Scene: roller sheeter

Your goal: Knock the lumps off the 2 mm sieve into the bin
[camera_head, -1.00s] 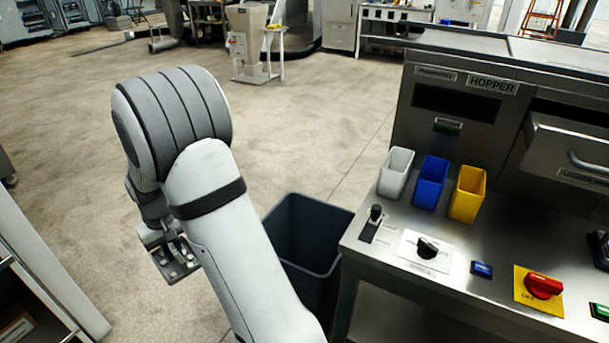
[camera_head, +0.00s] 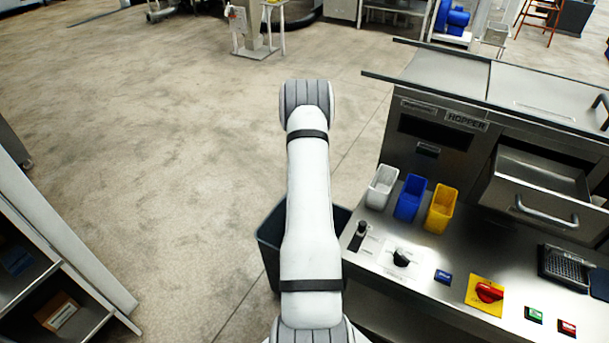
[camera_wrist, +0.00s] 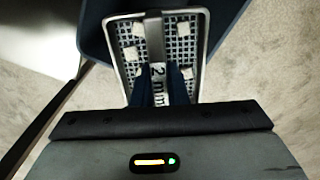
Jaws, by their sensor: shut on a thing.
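The 2 mm sieve (camera_wrist: 116,55) is in the wrist view, a pale-rimmed rectangular frame with a dark grid and a "2 mm" label. Several white lumps (camera_wrist: 183,29) sit on its mesh. My gripper (camera_wrist: 168,88) is shut on the sieve, at its near labelled part. The dark bin (camera_wrist: 229,20) shows behind the sieve's far part, with floor on either side. In the head view the bin (camera_head: 268,252) stands on the floor, partly covered by my arm. My gripper and the sieve are hidden there behind the arm.
The steel control bench (camera_head: 440,257) stands right of the bin, with white (camera_head: 382,188), blue (camera_head: 409,198) and yellow (camera_head: 441,209) cups and switches. An open drawer (camera_head: 545,196) juts out behind. A shelf unit (camera_head: 60,255) is at left.

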